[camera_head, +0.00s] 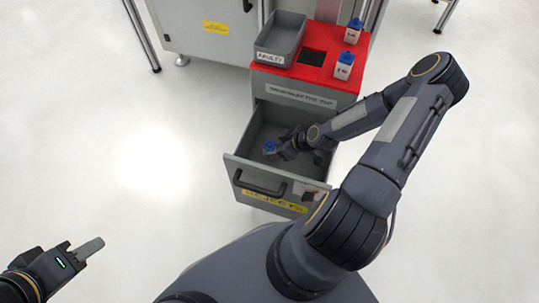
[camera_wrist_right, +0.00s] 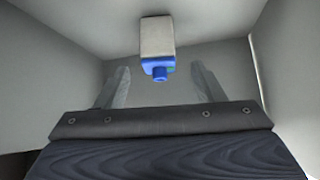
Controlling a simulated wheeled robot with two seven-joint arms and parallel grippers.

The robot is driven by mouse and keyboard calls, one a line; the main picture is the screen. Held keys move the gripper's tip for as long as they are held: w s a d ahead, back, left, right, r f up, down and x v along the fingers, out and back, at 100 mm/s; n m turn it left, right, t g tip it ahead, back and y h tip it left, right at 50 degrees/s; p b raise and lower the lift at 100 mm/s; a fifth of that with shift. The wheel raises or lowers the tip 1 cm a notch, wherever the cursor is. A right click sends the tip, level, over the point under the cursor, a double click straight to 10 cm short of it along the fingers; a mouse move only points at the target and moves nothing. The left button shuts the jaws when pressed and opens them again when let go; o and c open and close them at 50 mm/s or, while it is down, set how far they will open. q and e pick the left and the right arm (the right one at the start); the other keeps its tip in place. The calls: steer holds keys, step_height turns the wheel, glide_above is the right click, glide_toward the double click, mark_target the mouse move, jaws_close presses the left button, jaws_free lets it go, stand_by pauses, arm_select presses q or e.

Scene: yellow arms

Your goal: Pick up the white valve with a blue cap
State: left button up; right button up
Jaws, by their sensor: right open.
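A white valve with a blue cap (camera_head: 269,146) is inside the open drawer (camera_head: 244,128), close to my right gripper (camera_head: 281,149). In the right wrist view the same valve (camera_wrist_right: 157,38) shows its pale body at the top and its blue cap towards me. The open fingers of my right gripper (camera_wrist_right: 160,76) point towards it, one on each side of the cap. The valve's body appears beyond the fingertips, and I cannot tell whether they touch it. My left gripper (camera_head: 90,248) is over the floor at the lower left, away from the drawer; its finger opening is unclear.
Two more white valves with blue caps, one nearer (camera_head: 344,67) and one farther (camera_head: 352,34), stand on the red cabinet top (camera_head: 318,72). A grey bin (camera_head: 280,40) sits beside them. The drawer walls (camera_wrist_right: 50,60) enclose my right gripper. The floor at left is clear.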

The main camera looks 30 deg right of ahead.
mark_target(267, 148)
steer(key=b+x, duration=0.3)
steer(key=x, duration=0.4)
steer(key=shift+s+d+f, duration=0.15)
steer(key=shift+s, duration=0.05)
steer(key=shift+w+f, duration=0.15)
steer(key=shift+w, duration=0.1)
steer(key=c, duration=1.1)
